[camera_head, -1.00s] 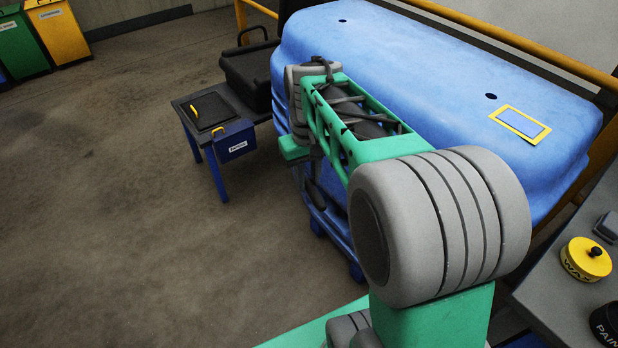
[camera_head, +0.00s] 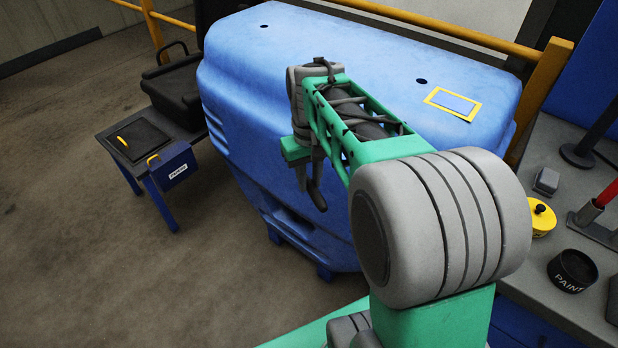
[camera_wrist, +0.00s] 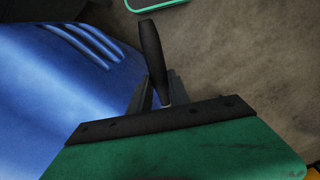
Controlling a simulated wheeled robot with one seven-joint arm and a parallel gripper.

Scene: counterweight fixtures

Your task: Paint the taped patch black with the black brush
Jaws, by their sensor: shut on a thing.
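The taped patch (camera_head: 453,103) is a blue rectangle framed in yellow tape on the top right of the large blue counterweight (camera_head: 300,40). The patch inside the tape looks blue. My gripper (camera_head: 309,172) is in front of the counterweight in the head view, well left of and below the patch. It is shut on the black brush (camera_head: 317,196), whose dark handle hangs below the fingers. In the wrist view the brush handle (camera_wrist: 152,50) sticks out from between the fingers of my gripper (camera_wrist: 157,97). The bristles cannot be made out.
A black paint tin (camera_head: 567,284) marked PAINT stands on the grey bench (camera_head: 520,275) at right. A small table (camera_head: 115,160) stands left. Yellow rails (camera_head: 430,30) run behind the counterweight.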

